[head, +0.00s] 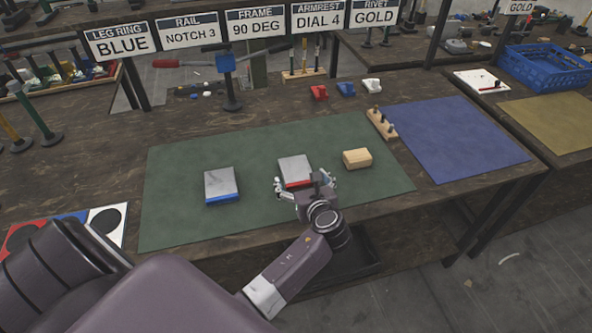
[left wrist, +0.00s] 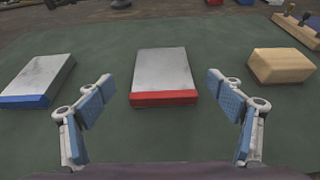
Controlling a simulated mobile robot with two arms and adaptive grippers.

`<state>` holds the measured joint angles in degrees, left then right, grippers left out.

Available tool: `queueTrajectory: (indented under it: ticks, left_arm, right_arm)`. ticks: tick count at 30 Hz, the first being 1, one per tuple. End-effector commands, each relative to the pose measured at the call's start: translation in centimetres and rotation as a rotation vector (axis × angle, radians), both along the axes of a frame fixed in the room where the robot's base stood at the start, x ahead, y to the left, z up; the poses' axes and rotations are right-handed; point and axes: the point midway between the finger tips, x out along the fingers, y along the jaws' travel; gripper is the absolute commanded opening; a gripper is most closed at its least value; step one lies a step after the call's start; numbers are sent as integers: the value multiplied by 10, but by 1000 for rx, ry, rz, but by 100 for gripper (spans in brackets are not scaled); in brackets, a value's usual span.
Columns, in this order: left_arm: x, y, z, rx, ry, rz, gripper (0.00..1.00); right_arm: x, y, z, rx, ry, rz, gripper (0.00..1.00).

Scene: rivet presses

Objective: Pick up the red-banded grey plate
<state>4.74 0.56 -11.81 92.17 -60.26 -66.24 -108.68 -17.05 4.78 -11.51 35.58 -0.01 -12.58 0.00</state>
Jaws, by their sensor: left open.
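The red-banded grey plate (head: 295,168) lies flat on the green mat (head: 240,150), with its red band on the side toward me. In the left wrist view the plate (left wrist: 162,72) is centred ahead, between the two fingers. My left gripper (head: 305,187) is open and empty at the plate's near edge. In the left wrist view its blue-padded fingers (left wrist: 162,105) are spread wider than the plate and appear apart from it. My right gripper is not in view.
A blue-banded grey plate (head: 221,184) lies left of it and a tan wooden block (head: 357,158) right of it, both on the green mat. A wooden peg rack (head: 381,123) stands by the blue mat (head: 455,138). Small red, blue and white parts sit behind.

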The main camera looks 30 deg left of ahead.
Motion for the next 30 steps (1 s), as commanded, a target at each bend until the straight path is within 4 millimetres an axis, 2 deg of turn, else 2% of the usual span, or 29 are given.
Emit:
queueTrajectory:
  ticks: [3, 7, 12, 19, 30]
  left_arm:
    - [11, 10, -6, 1, 1, 3, 86]
    - [23, 21, -14, 2, 1, 1, 86]
    - [31, 31, -19, 1, 0, 1, 86]
    - [31, 31, -20, 0, -1, 0, 84]
    - [31, 31, -20, 0, 0, 0, 44]
  right_arm:
    - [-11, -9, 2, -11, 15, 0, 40]
    - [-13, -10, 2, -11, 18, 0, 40]
    - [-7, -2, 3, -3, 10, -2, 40]
    - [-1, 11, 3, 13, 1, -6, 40]
    - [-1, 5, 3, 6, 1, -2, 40]
